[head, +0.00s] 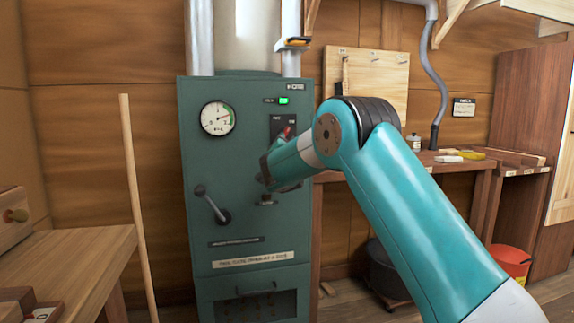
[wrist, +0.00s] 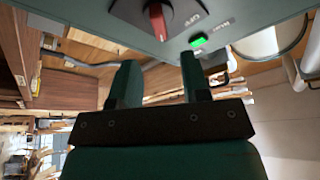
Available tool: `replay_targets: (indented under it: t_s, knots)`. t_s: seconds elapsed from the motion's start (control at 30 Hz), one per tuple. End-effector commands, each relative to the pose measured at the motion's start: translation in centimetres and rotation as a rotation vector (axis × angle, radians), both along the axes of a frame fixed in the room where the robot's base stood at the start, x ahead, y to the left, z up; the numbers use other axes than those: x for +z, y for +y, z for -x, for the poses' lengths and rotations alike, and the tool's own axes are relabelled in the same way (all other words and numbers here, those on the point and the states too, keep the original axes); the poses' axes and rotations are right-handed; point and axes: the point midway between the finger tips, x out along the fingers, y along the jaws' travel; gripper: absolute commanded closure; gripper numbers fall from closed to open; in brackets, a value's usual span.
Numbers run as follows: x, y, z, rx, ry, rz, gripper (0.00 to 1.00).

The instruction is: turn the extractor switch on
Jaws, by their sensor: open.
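A red switch handle on a black plate (head: 278,122) sits on the upper right of the green cabinet's front. In the wrist view the red handle (wrist: 156,22) is at the top centre, past my fingertips, on its dark plate with small lettering. A lit green lamp (head: 285,101) is just above the plate; it also shows in the wrist view (wrist: 198,41). My gripper (head: 266,175) is in front of the cabinet just below the switch, partly covering the plate's lower part. In the wrist view my gripper (wrist: 160,62) is open, with nothing between its fingers and apart from the handle.
The green cabinet (head: 234,170) also carries a round gauge (head: 218,118) and a lever (head: 212,204) left of my gripper. A wooden pole (head: 137,200) leans at the left. A workbench (head: 460,167) with small items stands to the right, an orange bucket (head: 512,261) below.

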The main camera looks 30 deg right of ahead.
Motion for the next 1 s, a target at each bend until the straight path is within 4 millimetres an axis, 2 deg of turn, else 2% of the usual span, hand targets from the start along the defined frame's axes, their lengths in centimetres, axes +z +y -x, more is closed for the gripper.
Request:
replay_targets:
  t_s: [0.2,0.4,0.6,1.0]
  knots:
    - [-2.1,2.8,4.4,0.004,0.002,0.001,0.57]
    - [-3.0,4.3,7.2,0.003,0.002,0.0,0.57]
    - [-3.2,4.8,8.3,0.002,0.001,-0.001,0.57]
    - [-3.2,4.8,8.3,0.001,0.0,-0.001,0.57]
